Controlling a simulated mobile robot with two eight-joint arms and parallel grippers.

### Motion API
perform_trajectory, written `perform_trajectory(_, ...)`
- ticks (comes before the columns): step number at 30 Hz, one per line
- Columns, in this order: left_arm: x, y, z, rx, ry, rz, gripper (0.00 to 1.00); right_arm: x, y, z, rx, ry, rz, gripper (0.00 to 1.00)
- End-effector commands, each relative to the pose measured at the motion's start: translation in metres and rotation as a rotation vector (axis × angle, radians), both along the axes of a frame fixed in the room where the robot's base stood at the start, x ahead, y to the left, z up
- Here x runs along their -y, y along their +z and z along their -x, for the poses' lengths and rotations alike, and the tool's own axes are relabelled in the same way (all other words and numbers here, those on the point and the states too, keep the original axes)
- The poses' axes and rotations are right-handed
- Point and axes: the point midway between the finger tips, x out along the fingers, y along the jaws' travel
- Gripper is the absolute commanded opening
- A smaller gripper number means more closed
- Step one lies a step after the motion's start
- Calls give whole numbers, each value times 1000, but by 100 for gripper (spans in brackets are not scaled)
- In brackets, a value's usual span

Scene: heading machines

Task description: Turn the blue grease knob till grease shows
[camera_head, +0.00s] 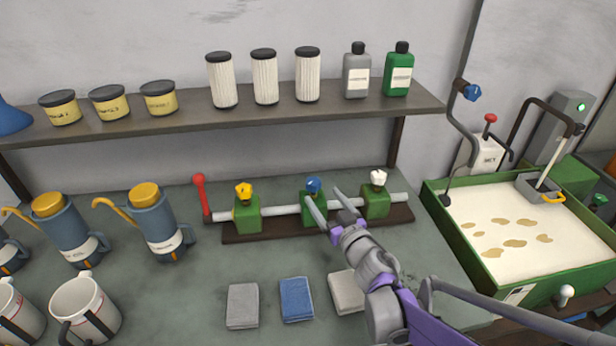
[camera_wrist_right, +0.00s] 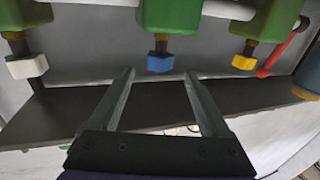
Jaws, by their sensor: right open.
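The blue knob (camera_head: 314,185) sits on top of the middle green block (camera_head: 312,203) of a rail with three such blocks. In the right wrist view, which looks upside down, the blue knob (camera_wrist_right: 160,63) shows just beyond and between the fingertips. My right gripper (camera_head: 322,196) is open and empty, its fingers pointing at the middle block; in the wrist view the gripper (camera_wrist_right: 159,74) appears not to touch the knob. No grease is visible at the block. My left gripper is not in view.
A yellow knob (camera_head: 243,190) and a white knob (camera_head: 378,178) sit on the neighbouring blocks, with a red lever (camera_head: 200,194) at the left end. The shelf (camera_head: 180,123) hangs above. Folded cloths (camera_head: 296,299) lie in front. Another blue knob (camera_head: 472,92) is on a bent pipe.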

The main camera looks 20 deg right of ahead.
Motion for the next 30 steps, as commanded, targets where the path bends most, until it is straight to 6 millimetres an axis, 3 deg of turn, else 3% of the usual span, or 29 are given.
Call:
perform_trajectory(15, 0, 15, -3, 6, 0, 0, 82, -3, 2, -88, 2, 2, 0, 81)
perform_trajectory(21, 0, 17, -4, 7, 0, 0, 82, -3, 1, -101, 1, 1, 0, 81)
perform_trajectory(29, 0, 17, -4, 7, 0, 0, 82, -3, 0, -102, 1, 0, 0, 81)
perform_trajectory(30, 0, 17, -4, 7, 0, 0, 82, -3, 0, -102, 1, 0, 0, 76)
